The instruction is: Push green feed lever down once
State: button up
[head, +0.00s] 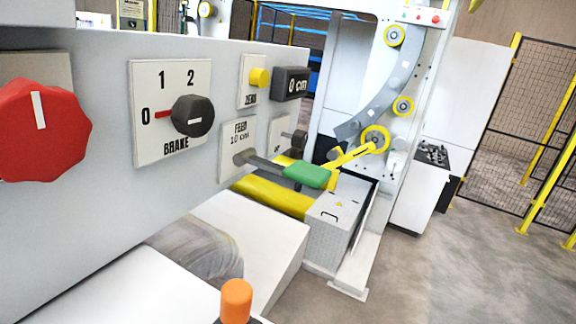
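The green feed lever (309,176) sticks out from the machine panel on a dark grey arm, right of centre. The arm starts at the white plate (240,136) marked "FEED 10 cm" and slopes slightly down to the right in the picture. An orange rounded tip (236,300) on a dark base shows at the bottom edge and appears to be part of my gripper. It is below and left of the green handle, apart from it. Only this one tip shows, so I cannot tell the finger opening.
The panel holds a red knob (40,128), a black brake knob (192,116) pointing to 0, a yellow ZERO button (259,77) and a counter (291,84) reading 0 cm. A yellow lever (350,157) and grey box (336,217) sit close behind the green handle.

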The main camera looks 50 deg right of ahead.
aim_at(305, 173)
jog(key=z, duration=1)
